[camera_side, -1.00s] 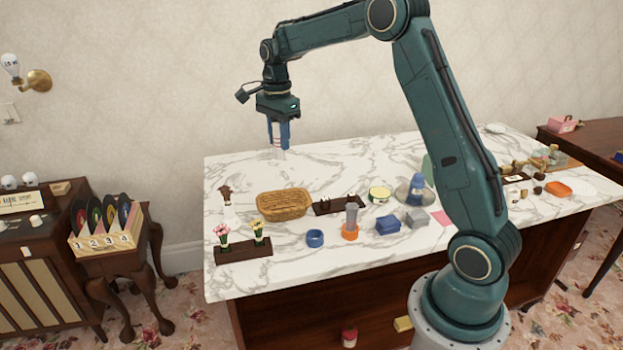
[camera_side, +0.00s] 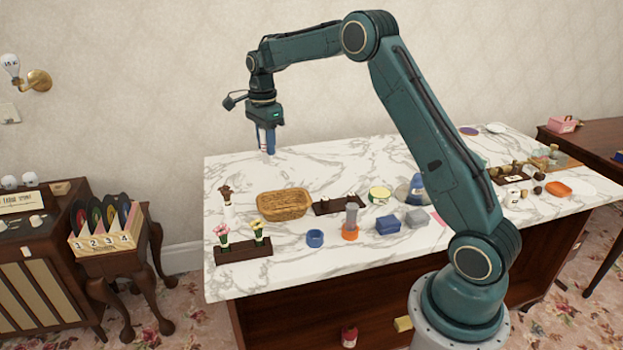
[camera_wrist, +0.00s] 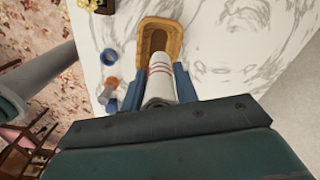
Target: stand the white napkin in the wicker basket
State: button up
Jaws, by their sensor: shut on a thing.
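The white napkin (camera_wrist: 160,82) is rolled, with thin red stripes near its far end. My gripper (camera_wrist: 158,88) is shut on it, one blue finger on each side in the wrist view. In the side view my gripper (camera_side: 266,139) points down above the far left part of the marble counter, and the napkin in it is mostly hidden by the fingers. The wicker basket (camera_side: 284,204) is a low tan oval on the counter, nearer the camera than my gripper. In the wrist view the basket (camera_wrist: 145,34) shows its brown inside, just beyond the napkin's end. The napkin is apart from the basket.
A dark tray (camera_side: 338,204) is just right of the basket. The marble behind the basket is clear.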

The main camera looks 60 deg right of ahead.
aim_at(267, 160)
notch_tip(267, 160, down, 13)
dwell(0.3)
jog(key=shift+f, duration=2.15)
jog(key=shift+f, duration=0.15)
jog(key=o, duration=0.7)
notch_tip(267, 160, up, 12)
jog(key=shift+f, duration=0.15)
jog(key=shift+r, duration=0.3)
